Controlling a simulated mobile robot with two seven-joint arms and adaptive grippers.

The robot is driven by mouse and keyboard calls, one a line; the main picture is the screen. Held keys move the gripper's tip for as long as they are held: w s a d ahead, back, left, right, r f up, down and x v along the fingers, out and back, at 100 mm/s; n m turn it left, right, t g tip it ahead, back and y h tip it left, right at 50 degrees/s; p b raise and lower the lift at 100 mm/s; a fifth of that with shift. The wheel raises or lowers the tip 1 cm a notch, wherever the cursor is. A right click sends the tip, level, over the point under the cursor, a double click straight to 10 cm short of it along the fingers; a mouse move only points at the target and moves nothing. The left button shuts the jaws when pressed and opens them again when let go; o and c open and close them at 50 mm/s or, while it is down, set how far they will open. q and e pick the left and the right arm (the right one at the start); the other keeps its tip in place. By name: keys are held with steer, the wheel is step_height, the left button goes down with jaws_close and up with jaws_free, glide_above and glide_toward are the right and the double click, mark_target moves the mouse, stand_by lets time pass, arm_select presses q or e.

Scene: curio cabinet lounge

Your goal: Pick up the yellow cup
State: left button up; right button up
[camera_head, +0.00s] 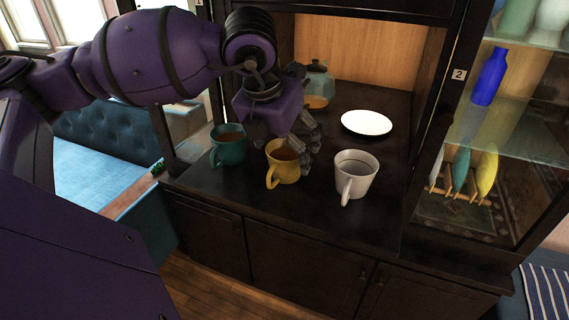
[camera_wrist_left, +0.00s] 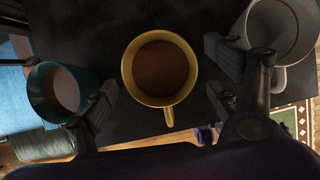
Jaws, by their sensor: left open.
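The yellow cup (camera_head: 284,166) stands upright on the dark cabinet counter, between a teal cup and a white cup. It holds a brown liquid, and its handle points toward the front. My left gripper (camera_head: 296,145) is low over the counter, right at the yellow cup's far side in the head view. In the left wrist view the yellow cup (camera_wrist_left: 160,72) lies between the spread, open fingers (camera_wrist_left: 160,104), with a gap on each side. Whether a finger touches it I cannot tell. My right gripper is in neither view.
A teal cup (camera_head: 229,148) stands close on the left, and a white cup (camera_head: 355,177) on the right. A white plate (camera_head: 366,123) and a glass pot (camera_head: 317,84) are behind. A glass-shelved case (camera_head: 500,137) borders the counter's right side.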

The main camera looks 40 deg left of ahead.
arm_select(q)
steer(key=shift+x, duration=1.1)
steer(key=shift+w+f, duration=0.1)
steer(key=shift+f, duration=0.05)
steer(key=c, duration=1.6)
steer(key=shift+o, duration=0.2)
